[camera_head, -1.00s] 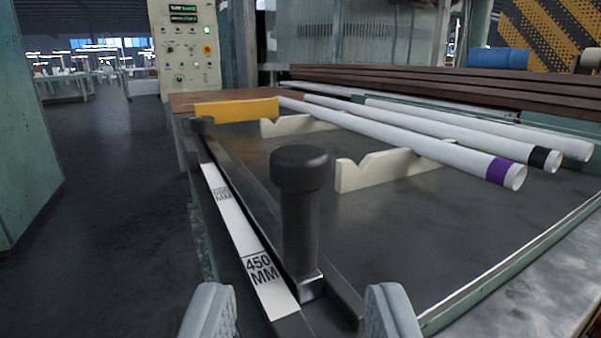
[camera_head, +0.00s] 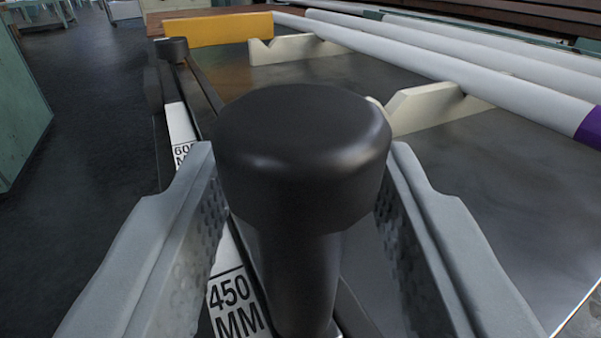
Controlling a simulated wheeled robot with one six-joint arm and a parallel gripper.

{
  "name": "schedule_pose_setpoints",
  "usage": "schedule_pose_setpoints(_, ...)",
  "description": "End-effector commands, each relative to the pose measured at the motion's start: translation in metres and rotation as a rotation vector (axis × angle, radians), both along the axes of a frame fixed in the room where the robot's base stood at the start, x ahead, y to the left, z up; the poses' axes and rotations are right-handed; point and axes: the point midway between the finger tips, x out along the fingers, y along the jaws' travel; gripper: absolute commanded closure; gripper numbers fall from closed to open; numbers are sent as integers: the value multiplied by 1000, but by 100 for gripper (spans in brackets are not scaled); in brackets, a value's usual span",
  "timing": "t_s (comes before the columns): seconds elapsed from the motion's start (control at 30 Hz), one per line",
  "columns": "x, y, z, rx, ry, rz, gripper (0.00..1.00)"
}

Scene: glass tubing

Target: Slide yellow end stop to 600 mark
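The yellow end stop (camera_head: 217,29) is a flat upright plate at the far end of the rail, beyond the 600 mark. A black knobbed handle (camera_head: 302,150) stands upright on the rail beside the 450 mark (camera_head: 236,302). The 600 mark (camera_head: 182,145) is on the white scale strip farther along, partly hidden by my left finger. My gripper (camera_head: 303,185) is open, with one grey finger on each side of the handle's knob. The left finger looks very close to the knob; I cannot tell whether it touches. The handle's base is partly hidden.
White glass tubes (camera_head: 460,75), one with a purple band, lie on cream V-notched supports (camera_head: 430,108) at the right. A short black post (camera_head: 172,48) stands at the rail's far end. Dark open floor (camera_head: 75,110) lies left of the rail.

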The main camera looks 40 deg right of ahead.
Motion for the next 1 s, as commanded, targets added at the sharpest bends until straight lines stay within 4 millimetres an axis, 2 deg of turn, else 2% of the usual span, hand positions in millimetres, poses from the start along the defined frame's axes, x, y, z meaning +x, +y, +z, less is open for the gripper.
schedule_pose_setpoints(0.1,0,0,0,0,0,0,60)
schedule_pose_setpoints(0.3,0,0,0,0,0,0,99)
schedule_pose_setpoints(0.53,1,0,0,0,0,0,100)
schedule_pose_setpoints(0.67,9,-2,-1,1,1,0,100)
schedule_pose_setpoints(0.77,24,-6,-1,0,1,1,100)
schedule_pose_setpoints(1.0,74,-18,-1,1,-1,1,100)
